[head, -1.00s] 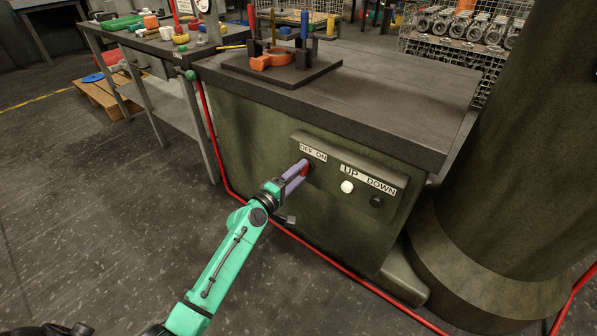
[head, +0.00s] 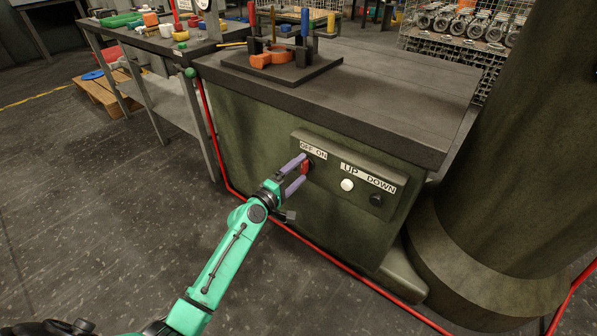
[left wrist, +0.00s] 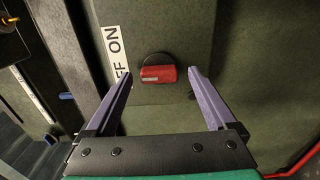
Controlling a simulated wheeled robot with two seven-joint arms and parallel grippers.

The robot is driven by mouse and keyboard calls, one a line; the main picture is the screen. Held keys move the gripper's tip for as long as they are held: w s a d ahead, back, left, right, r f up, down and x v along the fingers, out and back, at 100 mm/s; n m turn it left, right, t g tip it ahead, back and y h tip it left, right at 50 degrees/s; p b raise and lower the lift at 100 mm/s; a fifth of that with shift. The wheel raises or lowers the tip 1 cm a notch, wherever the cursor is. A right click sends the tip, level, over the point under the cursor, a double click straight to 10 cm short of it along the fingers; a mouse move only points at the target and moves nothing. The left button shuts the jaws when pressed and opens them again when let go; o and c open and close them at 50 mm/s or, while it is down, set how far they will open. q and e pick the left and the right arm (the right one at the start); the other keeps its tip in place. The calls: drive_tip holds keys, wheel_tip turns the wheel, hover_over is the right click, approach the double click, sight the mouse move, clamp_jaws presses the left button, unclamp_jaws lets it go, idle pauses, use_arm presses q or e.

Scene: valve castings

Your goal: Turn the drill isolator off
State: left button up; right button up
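The drill isolator is a red handle on a dark round base (head: 306,167), under the white OFF ON label (head: 313,150) on the grey-green control panel. In the left wrist view the red handle (left wrist: 158,74) lies across the picture, square to the line of the label (left wrist: 117,58). My left gripper (head: 300,172) is open with its purple fingers spread. In the left wrist view the gripper (left wrist: 158,78) has a finger on each side of the handle, with clear gaps and no visible contact. My right gripper is not in view.
A white button (head: 347,185) and a black button (head: 376,200) sit right of the isolator under the UP DOWN label. A thick green column (head: 510,150) stands at right.

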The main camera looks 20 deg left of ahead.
use_arm(q)
drive_tip(key=shift+s+a, duration=0.15)
drive_tip(key=shift+s, duration=0.2)
drive_tip(key=b+v, duration=0.1)
drive_tip(key=v, duration=1.2)
drive_tip(key=shift+s+b, duration=0.35)
drive_tip(key=shift+s, duration=0.05)
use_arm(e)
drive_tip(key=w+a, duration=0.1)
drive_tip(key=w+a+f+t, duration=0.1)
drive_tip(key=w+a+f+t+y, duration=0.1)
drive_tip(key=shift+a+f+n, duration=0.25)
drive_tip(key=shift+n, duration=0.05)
use_arm(q)
drive_tip(key=shift+a, duration=0.1)
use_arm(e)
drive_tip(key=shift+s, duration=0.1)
